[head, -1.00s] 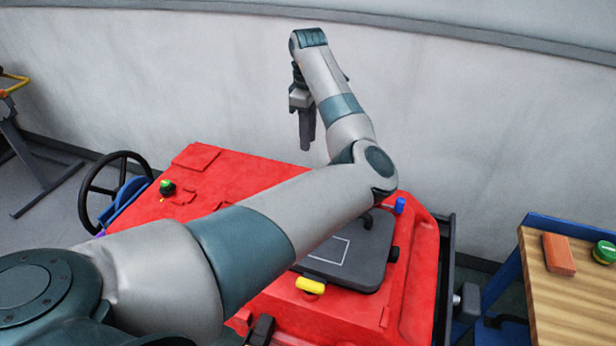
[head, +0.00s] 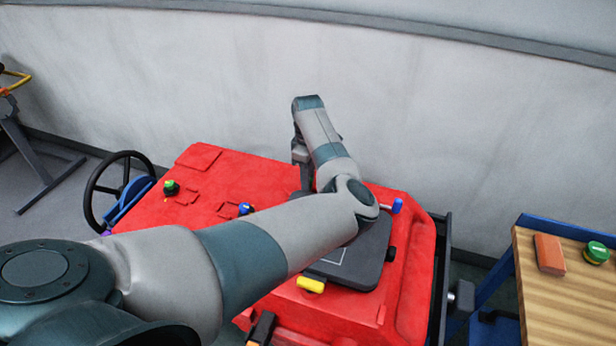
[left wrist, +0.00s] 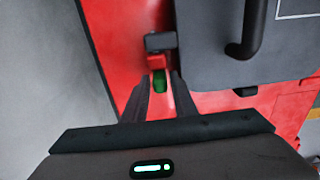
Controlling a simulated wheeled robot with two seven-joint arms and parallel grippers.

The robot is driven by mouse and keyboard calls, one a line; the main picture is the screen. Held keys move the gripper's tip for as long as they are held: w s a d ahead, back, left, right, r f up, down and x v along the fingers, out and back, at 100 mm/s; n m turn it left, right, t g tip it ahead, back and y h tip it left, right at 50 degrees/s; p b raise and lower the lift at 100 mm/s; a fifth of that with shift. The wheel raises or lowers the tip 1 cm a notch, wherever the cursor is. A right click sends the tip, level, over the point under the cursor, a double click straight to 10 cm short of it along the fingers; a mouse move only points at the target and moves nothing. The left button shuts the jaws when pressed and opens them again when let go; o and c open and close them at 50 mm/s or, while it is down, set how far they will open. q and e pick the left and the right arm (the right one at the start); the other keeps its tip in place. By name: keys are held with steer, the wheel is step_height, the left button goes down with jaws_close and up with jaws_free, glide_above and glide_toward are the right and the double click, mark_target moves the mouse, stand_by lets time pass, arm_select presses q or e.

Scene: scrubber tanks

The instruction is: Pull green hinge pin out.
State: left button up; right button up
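The green hinge pin (left wrist: 159,82) shows in the left wrist view as a short green piece just below a red block (left wrist: 157,61) at the edge of the dark grey lid (left wrist: 215,50). My left gripper (left wrist: 162,76) is open, with one dark finger on each side of the green pin. A narrow gap shows beside the pin; I cannot tell whether either finger touches it. In the head view my left gripper (head: 301,178) points down beside the lid (head: 362,262), and my own arm hides its fingertips and the green pin. My right gripper is not in view.
The red tank top (head: 215,175) carries a green-topped knob (head: 170,187), a blue knob (head: 245,209), a blue handle (head: 397,206) and a yellow handle (head: 311,284). A wooden bench (head: 560,300) with an orange block (head: 549,254) and a green round piece (head: 596,252) stands right. A wall is behind.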

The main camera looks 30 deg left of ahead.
arm_select(q)
steer(key=shift+f, duration=0.2)
jaws_close()
steer(key=shift+s+a+p, duration=0.15)
steer(key=shift+s+a, duration=0.1)
steer(key=shift+a, duration=0.75)
steer(key=shift+s+a+p, duration=0.15)
steer(key=shift+s+a, duration=0.05)
steer(key=shift+a, duration=0.75)
jaws_free()
steer(key=shift+r, duration=0.1)
steer(key=shift+a, duration=0.1)
